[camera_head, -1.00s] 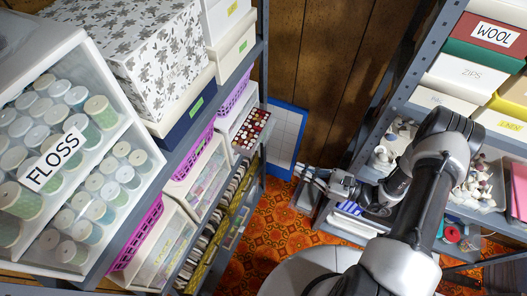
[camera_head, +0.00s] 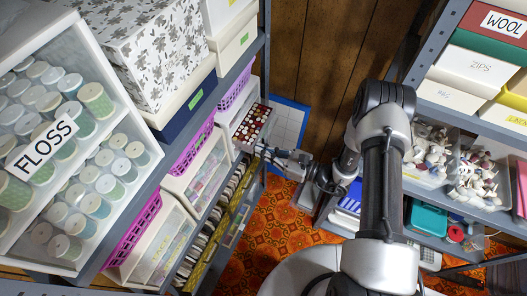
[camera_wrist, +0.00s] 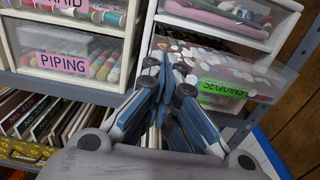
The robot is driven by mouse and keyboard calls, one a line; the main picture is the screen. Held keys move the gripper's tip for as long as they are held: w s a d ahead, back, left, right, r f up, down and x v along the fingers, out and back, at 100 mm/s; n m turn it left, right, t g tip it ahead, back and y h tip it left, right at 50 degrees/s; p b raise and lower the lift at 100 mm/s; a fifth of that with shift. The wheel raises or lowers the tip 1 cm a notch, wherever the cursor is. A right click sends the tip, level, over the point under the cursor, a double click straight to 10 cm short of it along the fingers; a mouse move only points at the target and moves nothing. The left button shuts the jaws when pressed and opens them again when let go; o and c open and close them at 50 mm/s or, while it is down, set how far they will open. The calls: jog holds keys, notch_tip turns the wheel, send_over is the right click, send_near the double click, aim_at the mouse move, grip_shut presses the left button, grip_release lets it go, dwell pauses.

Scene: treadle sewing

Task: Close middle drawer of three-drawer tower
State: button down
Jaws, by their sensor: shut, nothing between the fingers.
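A white drawer tower (camera_head: 226,118) stands on the left shelf's far end in the head view. One of its clear drawers, filled with red, white and dark round pieces (camera_head: 252,125), is pulled out. In the wrist view the pulled-out drawer (camera_wrist: 262,76) carries a green SEQUINS label (camera_wrist: 222,90), and a drawer with a pinkish front (camera_wrist: 217,17) sits above it. I cannot tell from these frames which level is the middle. My gripper (camera_wrist: 172,92) is shut and empty, in front of the drawer and covering its left part. It also shows at the drawer's near side in the head view (camera_head: 262,150).
A neighbouring tower holds a drawer labelled PIPING (camera_wrist: 62,64). Files (camera_wrist: 38,115) stand on the shelf below. A right rack (camera_head: 470,130) with boxes and bins stands close to my arm. Patterned orange floor (camera_head: 285,225) lies between the racks.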

aim_at(242, 143)
jog(key=b+x, duration=0.1)
jog(key=x, duration=0.6)
jog(key=shift+f, duration=0.15)
jog(key=shift+w+a, duration=0.1)
jog(key=shift+a, duration=0.2)
jog(key=shift+d, duration=0.1)
